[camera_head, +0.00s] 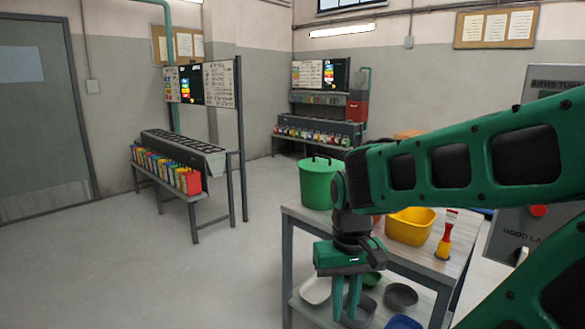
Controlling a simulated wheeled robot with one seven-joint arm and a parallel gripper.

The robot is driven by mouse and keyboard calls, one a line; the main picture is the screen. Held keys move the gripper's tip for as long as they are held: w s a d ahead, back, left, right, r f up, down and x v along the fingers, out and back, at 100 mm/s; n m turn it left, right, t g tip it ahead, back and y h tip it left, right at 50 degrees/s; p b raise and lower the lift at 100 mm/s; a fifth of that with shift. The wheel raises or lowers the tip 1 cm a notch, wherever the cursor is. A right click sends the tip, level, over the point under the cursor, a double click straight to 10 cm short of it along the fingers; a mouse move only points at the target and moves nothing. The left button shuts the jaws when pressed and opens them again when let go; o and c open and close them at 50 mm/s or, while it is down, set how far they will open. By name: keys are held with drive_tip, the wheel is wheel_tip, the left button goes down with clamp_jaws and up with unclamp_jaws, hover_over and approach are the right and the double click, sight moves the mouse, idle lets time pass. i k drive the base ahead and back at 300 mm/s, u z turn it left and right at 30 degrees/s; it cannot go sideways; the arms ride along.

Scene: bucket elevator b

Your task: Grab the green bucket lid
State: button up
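The green bucket (318,188) stands upright on the grey-framed cart, behind my arm. My gripper (345,311) points down in front of the cart's front edge, below and to the right of the bucket and apart from the lid. Its two green fingers show a gap between them, with nothing held.
The cart's top (320,219) also holds a yellow tub (410,228) and a brush (446,236). Several bowls (400,296) lie on its lower shelf. A bench with colourful boxes (165,170) stands at the left. The floor (130,270) between is clear.

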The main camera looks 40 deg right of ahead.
sight(321, 163)
drive_tip(key=i, duration=1.35)
drive_tip(key=z, duration=2.1)
